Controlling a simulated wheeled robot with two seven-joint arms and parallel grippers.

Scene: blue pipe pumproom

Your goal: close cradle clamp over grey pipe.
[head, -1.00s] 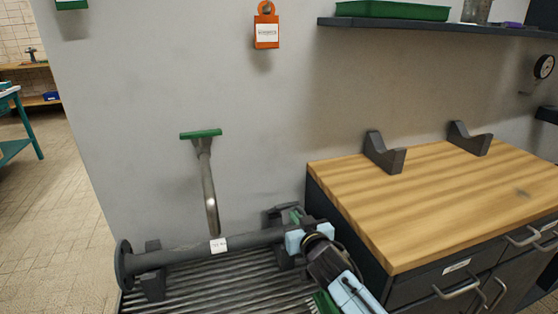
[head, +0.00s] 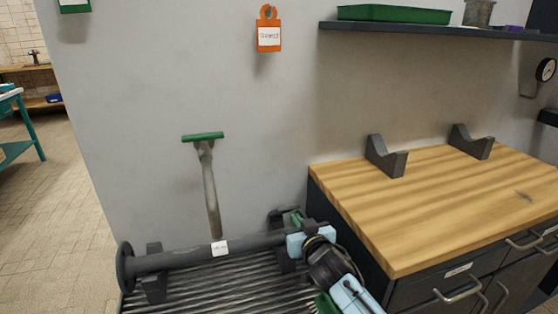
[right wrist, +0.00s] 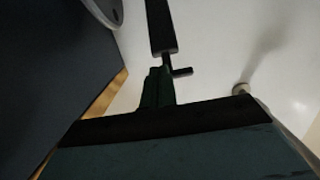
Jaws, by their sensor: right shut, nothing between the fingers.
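The grey pipe (head: 190,258) lies across two dark cradles above a ribbed grate, with a round flange at its left end and a white label near its middle. The left cradle (head: 154,280) shows below and behind the pipe. At the right cradle, a dark clamp part (head: 279,216) stands behind the pipe. My right gripper (head: 298,220) is shut and empty, at the pipe's right end beside that clamp; its wrist hides part of it. In the right wrist view, a dark bar with a short pin (right wrist: 161,28) lies just beyond the green fingers (right wrist: 157,88). My left gripper is not in view.
A wooden-topped cabinet (head: 420,205) with two empty dark cradles stands close on the right. A green-topped grey handle (head: 208,180) leans at the wall behind the pipe. An orange tag (head: 269,32) hangs above. The floor at left is clear.

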